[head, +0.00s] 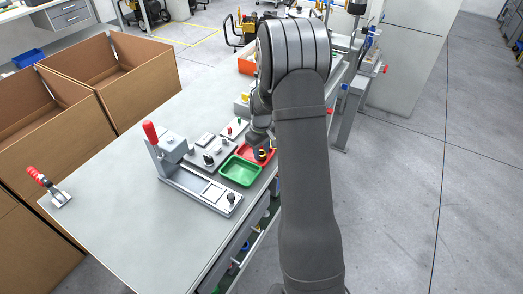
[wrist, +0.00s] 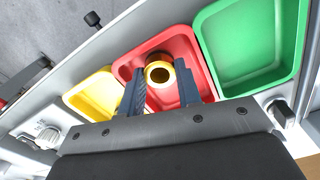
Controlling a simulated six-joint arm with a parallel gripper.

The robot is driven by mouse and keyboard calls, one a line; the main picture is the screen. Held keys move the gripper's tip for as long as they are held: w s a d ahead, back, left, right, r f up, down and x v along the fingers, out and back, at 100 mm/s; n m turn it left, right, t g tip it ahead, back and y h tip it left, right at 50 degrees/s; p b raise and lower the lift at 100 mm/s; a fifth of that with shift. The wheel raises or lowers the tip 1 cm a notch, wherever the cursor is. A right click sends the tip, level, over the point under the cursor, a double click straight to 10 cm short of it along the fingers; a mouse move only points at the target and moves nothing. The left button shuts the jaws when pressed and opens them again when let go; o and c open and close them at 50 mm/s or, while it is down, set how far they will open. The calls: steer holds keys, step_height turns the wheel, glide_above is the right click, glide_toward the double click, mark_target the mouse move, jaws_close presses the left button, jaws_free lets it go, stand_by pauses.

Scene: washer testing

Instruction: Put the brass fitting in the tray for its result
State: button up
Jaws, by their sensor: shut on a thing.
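The brass fitting (wrist: 159,72) is a short gold ring with a dark bore. My gripper (wrist: 160,92) is shut on it, one dark finger on each side. In the wrist view the fitting overlaps the red tray (wrist: 190,45); I cannot tell whether it touches the tray floor. The green tray (wrist: 252,84) is to the right and the yellow tray (wrist: 78,97) to the left. In the head view my gripper (head: 261,154) is over the red tray (head: 242,151), beside the green tray (head: 240,183). Both of these trays look empty apart from the fitting.
A grey clamp fixture with a red handle (head: 150,132) stands left of the trays. A red toggle clamp (head: 40,178) is at the bench's left edge. Cardboard boxes (head: 133,75) stand behind the bench. The bench's front left top (head: 120,230) is clear.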

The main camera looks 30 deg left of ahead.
steer(key=o, duration=1)
step_height(320, 180, up, 12)
steer(key=shift+r, duration=0.15)
step_height(320, 180, down, 12)
steer(key=shift+w+r, duration=0.1)
steer(key=shift+r, duration=1.65)
